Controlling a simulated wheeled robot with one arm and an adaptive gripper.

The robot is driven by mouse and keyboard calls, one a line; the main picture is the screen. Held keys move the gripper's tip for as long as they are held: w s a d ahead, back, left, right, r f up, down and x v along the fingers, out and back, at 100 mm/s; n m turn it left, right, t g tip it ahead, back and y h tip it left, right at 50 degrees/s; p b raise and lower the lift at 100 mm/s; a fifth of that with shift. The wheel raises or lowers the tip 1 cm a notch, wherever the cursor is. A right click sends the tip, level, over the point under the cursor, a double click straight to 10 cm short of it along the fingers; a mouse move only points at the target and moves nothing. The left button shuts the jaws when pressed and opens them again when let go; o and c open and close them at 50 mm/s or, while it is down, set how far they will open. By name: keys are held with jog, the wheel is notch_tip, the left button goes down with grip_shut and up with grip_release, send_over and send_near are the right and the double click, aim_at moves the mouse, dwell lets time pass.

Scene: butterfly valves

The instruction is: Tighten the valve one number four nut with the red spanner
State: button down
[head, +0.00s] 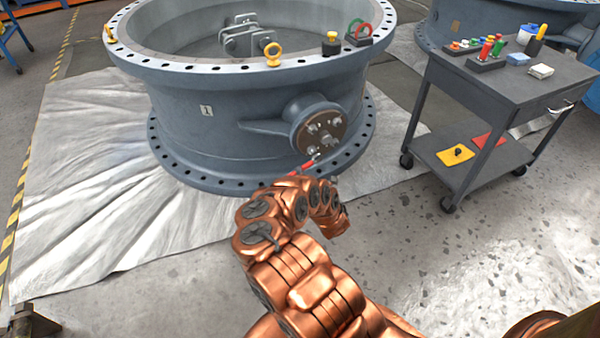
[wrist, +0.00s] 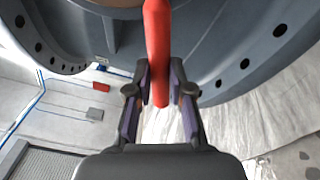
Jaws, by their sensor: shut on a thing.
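Valve one (head: 200,125) is a big grey-blue ring body with a "1" label on its side. A round brown-faced flange (head: 319,127) with several nuts sticks out from its right side. The red spanner (head: 300,168) shows just beyond my arm, its head close below the flange's lower nut; I cannot tell if it is seated on it. In the wrist view, my gripper (wrist: 161,78) is shut on the spanner's red handle (wrist: 158,45), one finger on each side. The spanner's head is out of that view. Nut numbers are not readable.
A dark trolley (head: 510,72) with small coloured items stands at right, with yellow and red pieces on its lower shelf. A yellow eyebolt (head: 272,54) and other fittings sit on the valve's rim. A silver sheet (head: 90,170) lies under the valve.

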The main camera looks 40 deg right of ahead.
jog(key=v, duration=0.3)
jog(key=shift+s+a, duration=0.15)
jog(key=shift+s, duration=0.2)
